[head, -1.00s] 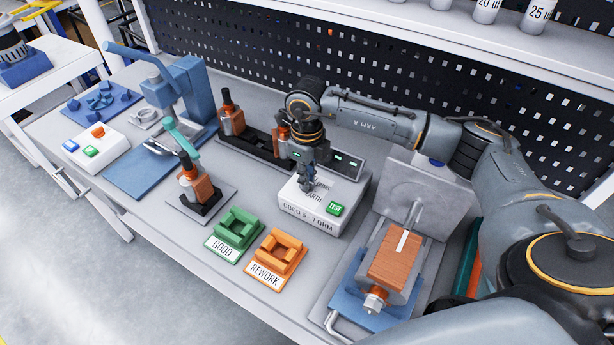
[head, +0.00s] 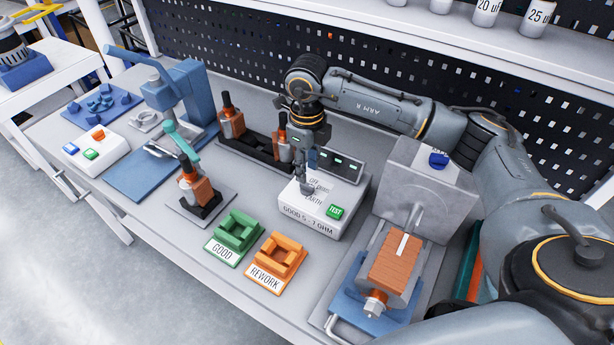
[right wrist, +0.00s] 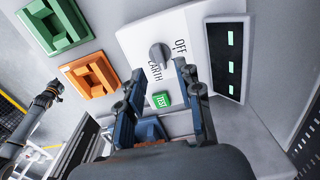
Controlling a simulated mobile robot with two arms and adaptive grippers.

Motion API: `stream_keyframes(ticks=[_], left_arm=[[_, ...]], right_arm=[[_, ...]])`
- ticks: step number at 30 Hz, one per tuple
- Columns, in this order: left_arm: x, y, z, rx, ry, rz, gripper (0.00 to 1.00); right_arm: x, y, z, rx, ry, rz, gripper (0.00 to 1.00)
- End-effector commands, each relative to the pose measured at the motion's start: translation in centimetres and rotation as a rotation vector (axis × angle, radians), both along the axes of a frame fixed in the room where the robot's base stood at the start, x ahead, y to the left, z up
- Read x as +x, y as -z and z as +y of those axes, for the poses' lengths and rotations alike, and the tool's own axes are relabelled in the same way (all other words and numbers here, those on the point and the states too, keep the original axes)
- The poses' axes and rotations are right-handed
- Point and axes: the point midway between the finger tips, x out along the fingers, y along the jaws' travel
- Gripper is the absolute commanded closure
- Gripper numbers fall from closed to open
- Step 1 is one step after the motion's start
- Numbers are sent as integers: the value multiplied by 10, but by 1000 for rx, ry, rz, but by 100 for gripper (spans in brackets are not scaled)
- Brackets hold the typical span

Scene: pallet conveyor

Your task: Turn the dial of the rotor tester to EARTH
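The rotor tester (head: 345,200) is a white box with a green TEST button and a dark display behind it. It also shows in the right wrist view (right wrist: 135,42). Its grey dial (right wrist: 159,55) sits between the OFF label (right wrist: 181,47) and the EARTH label (right wrist: 154,71); which mark it points at is unclear. My right gripper (head: 305,191) is over the tester's top. In the right wrist view its two fingers (right wrist: 157,69) are apart, with the dial showing in the gap just beyond the tips; contact cannot be told. My left gripper is not in view.
The green GOOD nest (head: 236,230) and orange REWORK nest (head: 277,260) stand empty left of the tester. A rotor stand (head: 262,150) is behind it. A machine with a copper-coloured winding (head: 395,262) stands to the right.

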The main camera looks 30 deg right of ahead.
Motion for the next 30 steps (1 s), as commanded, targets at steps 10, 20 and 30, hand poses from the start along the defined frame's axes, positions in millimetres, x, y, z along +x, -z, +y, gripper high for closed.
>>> stream_keyframes(ticks=[10,20,30], left_arm=[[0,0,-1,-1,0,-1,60],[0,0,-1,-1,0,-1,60],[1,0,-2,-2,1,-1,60]], right_arm=[[0,-62,0,0,0,-1,65],[0,-72,0,0,-1,1,65],[0,-71,0,0,-1,1,65]])
